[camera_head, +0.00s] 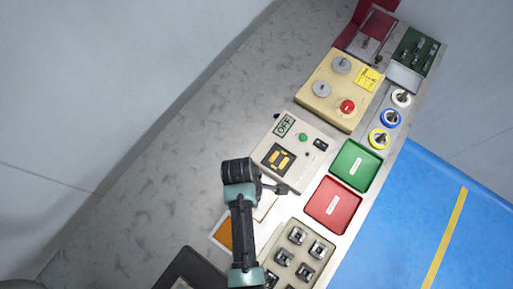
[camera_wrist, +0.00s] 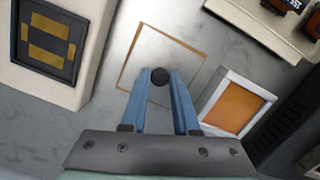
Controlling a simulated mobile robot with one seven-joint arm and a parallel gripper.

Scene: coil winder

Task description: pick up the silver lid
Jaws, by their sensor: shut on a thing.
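The silver lid (camera_wrist: 178,52) is a flat, shiny square plate with a thin brown edge and a round black knob (camera_wrist: 159,76). It lies below my gripper (camera_wrist: 160,78) in the wrist view. The blue fingers are closed in on the knob, one on each side. In the head view my gripper (camera_head: 279,188) is over the pale lid (camera_head: 266,207), which my arm partly hides. Whether the lid touches the surface below it cannot be told.
An orange square in a white frame (camera_wrist: 236,102) lies right of the lid. A control box with an OFF display (camera_head: 285,127) stands close by. Green (camera_head: 354,166) and red (camera_head: 333,204) trays and a switch panel (camera_head: 297,257) are to the right.

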